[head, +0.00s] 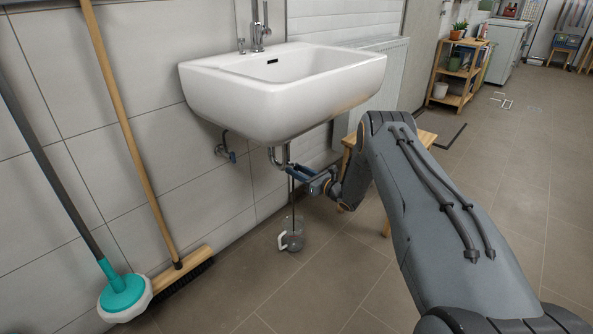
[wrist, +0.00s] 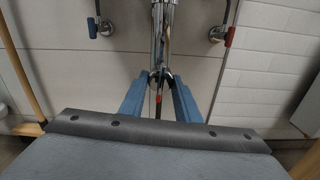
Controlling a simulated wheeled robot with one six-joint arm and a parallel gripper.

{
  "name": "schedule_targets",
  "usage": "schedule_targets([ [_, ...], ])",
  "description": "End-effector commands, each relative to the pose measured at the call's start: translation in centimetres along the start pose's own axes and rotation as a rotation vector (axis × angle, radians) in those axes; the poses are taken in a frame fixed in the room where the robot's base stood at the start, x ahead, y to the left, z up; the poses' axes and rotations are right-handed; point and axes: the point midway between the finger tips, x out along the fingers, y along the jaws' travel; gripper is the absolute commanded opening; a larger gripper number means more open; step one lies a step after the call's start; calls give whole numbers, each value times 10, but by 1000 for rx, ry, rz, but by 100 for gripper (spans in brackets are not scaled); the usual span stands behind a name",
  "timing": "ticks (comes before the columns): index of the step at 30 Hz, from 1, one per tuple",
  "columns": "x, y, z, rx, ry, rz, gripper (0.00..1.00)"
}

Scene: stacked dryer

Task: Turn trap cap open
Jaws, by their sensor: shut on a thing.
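The chrome drain trap (head: 285,155) hangs under the white sink (head: 285,85). In the wrist view the trap pipe (wrist: 163,40) runs down to a round chrome trap cap (wrist: 154,78) between my blue fingertips. My gripper (head: 293,170) is shut on the trap cap, reaching in from the right below the sink; it also shows in the wrist view (wrist: 161,84). The fingers hide most of the cap, so its turn angle cannot be told. A thin dark line runs down from the trap area toward a clear jug (head: 296,238) on the floor; I cannot tell what it is.
A wooden broom (head: 130,125) and a mop with a teal head (head: 123,293) lean on the tiled wall at left. Blue (wrist: 92,28) and red (wrist: 229,37) valve handles flank the trap. A wooden stool (head: 426,138) is partly behind my arm.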

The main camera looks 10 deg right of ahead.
Motion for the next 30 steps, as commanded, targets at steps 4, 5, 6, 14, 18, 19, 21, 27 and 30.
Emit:
schedule_targets([
  [4, -1, -2, 0, -37, 0, -4, 7],
  [5, -1, -2, 0, -42, 0, -4, 7],
  [6, -1, -2, 0, -48, 0, -4, 7],
  [14, -1, -3, 0, -58, 0, -5, 7],
  [18, -1, -3, 0, -57, 0, -5, 7],
  [19, -1, -3, 0, -57, 0, -5, 7],
  [21, -1, -3, 0, -57, 0, -5, 36],
  [27, 0, 0, 0, -57, 0, -1, 47],
  [30, 1, 1, 0, -57, 0, 0, 47],
])
